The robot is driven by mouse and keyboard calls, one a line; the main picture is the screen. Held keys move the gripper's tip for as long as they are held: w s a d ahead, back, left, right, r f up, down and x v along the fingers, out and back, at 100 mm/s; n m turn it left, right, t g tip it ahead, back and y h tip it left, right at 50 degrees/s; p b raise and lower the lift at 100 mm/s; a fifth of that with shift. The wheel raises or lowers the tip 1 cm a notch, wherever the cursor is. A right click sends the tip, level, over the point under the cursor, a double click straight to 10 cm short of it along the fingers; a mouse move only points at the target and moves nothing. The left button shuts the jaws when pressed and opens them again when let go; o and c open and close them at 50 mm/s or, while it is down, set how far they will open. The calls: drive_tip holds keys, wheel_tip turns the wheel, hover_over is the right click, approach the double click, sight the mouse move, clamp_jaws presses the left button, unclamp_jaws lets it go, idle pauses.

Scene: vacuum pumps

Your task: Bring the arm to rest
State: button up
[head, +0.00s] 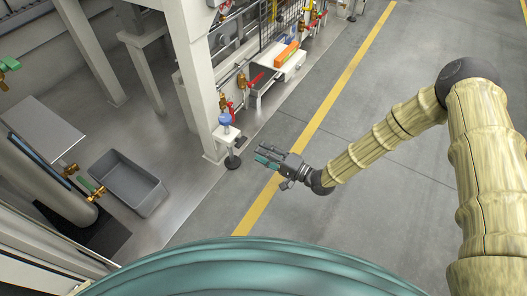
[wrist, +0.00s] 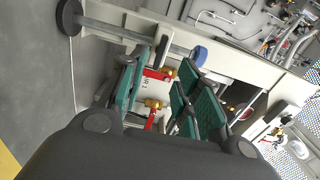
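My arm (head: 400,125) has pale ribbed covers and dark joints. It comes up from the lower right, bends at a dark elbow and reaches left and down over the grey floor. My gripper (head: 264,157) hangs near the yellow floor line, to the right of a small post with a blue knob (head: 225,120). In the wrist view my gripper (wrist: 163,72) shows two fingers with green pads standing apart. Nothing is held between them. Red-handled valves (wrist: 158,74) show beyond the gap, and the blue knob (wrist: 200,54) is behind the right finger.
A grey bin (head: 128,184) sits on the floor at left. An orange item (head: 287,54) lies on a ledge farther back. The floor (head: 370,75) beyond my forearm is clear.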

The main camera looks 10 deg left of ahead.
drive_tip(key=s+d+f+n+g+h+p, duration=0.1)
drive_tip(key=s+d+f+h+p, duration=0.3)
drive_tip(key=s+d, duration=0.4)
drive_tip(key=s+d+f+g+h+p, duration=0.1)
drive_tip(key=s+d+f+h+p, duration=0.15)
drive_tip(key=s+d+h, duration=0.5)
drive_tip(key=s+d+r+n+g+h+p, duration=0.1)
drive_tip(key=s+d+r+g+h+p, duration=0.15)
drive_tip(key=s+d, duration=0.65)
drive_tip(key=s+d+r+n+g+h+p, duration=0.1)
drive_tip(key=s+d+r+g+h+p, duration=0.2)
drive_tip(key=s+d, duration=0.65)
wheel_tip(320, 180, up, 39)
drive_tip(key=t+p, duration=0.1)
drive_tip(key=p, duration=3.6)
drive_tip(key=shift+w+d, duration=0.15)
drive_tip(key=shift+d, duration=0.15)
